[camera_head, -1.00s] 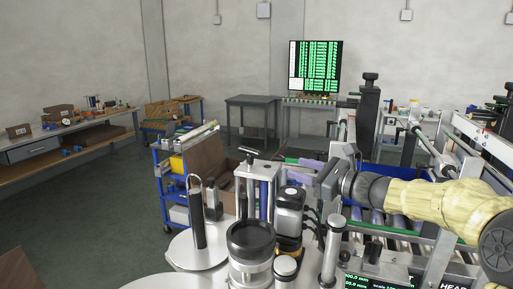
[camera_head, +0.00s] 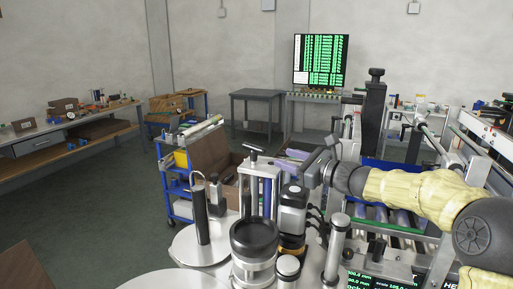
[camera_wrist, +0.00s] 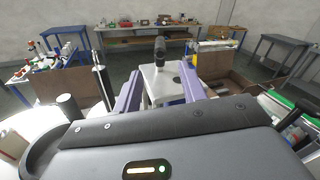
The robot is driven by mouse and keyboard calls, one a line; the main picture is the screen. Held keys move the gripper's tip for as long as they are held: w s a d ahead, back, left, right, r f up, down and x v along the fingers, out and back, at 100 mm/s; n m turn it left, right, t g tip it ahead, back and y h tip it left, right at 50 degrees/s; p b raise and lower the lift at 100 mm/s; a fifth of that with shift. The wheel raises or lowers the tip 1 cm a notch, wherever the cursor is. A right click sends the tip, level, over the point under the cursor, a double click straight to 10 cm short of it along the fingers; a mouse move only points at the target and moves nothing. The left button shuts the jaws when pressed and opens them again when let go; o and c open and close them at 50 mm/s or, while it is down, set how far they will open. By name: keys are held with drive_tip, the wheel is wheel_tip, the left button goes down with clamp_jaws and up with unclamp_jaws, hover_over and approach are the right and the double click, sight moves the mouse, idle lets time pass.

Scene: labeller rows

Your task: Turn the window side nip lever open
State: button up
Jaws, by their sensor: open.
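The nip lever appears to be the dark T-shaped handle (camera_head: 254,152) on top of a metal nip block (camera_head: 260,169) at the labeller's near end. In the wrist view a black knob (camera_wrist: 160,47), probably the same lever's end, stands above a pale metal block (camera_wrist: 163,84), centred between the fingers. My gripper (camera_head: 288,158) is right of the handle in the head view. In the wrist view my gripper (camera_wrist: 161,72) shows two purple fingers spread apart with nothing held. The knob looks to lie beyond the fingertips, apart from them. Which lever is the window side one is not marked.
A black-capped cylinder (camera_head: 254,237), a dark motor unit (camera_head: 292,207) and a metal post (camera_head: 335,248) stand close below my gripper. A round metal disc (camera_head: 190,249) with an upright rod is at left. A blue trolley (camera_head: 174,185) stands behind; open floor lies left.

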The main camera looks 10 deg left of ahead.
sight(256, 148)
drive_tip(key=p+x, duration=0.2)
drive_tip(key=x, duration=0.9)
drive_tip(key=shift+w+a+p, duration=0.2)
drive_tip(key=shift+a+p, duration=0.15)
clamp_jaws()
